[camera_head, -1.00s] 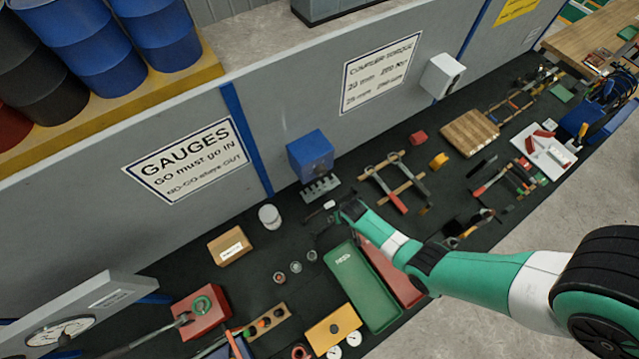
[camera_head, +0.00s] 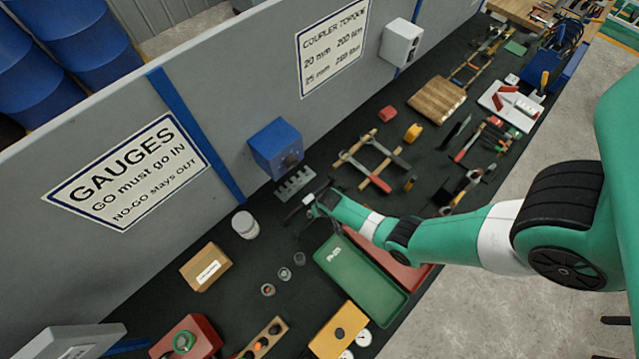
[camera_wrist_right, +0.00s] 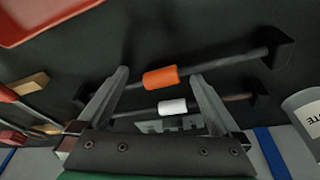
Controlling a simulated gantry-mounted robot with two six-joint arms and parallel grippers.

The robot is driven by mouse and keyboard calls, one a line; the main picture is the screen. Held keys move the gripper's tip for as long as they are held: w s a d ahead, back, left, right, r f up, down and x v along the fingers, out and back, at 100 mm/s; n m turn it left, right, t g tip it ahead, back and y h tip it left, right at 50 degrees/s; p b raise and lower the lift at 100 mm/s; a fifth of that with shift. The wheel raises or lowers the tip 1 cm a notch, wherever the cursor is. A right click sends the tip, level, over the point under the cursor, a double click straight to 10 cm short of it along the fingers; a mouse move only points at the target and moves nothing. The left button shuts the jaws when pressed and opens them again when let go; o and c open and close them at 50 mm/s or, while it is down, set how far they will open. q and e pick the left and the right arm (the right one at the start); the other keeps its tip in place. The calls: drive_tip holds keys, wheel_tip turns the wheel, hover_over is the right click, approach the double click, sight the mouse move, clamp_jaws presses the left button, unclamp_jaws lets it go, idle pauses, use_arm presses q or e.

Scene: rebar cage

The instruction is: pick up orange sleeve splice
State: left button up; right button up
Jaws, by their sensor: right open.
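The orange sleeve splice (camera_wrist_right: 161,77) sits around a dark bar in the right wrist view. A white sleeve (camera_wrist_right: 172,106) sits on a second bar beside it, closer to the gripper's base. My right gripper (camera_wrist_right: 159,74) is open, with one finger on either side of the orange sleeve. Contact with the sleeve or bar cannot be told. In the head view my right gripper (camera_head: 310,208) is small and dark over the bench, near the white sleeve (camera_head: 308,200). The orange sleeve cannot be made out there. My left gripper is not in view.
A green tray (camera_head: 360,280) and a red tray (camera_head: 385,260) lie in front of the right gripper. A blue box (camera_head: 275,148) stands behind, by the grey wall. A white jar (camera_head: 245,224) and a cardboard box (camera_head: 205,267) are to the left. Several tools lie to the right.

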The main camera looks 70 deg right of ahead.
drive_tip(key=shift+r, duration=0.1)
clamp_jaws()
idle(0.4)
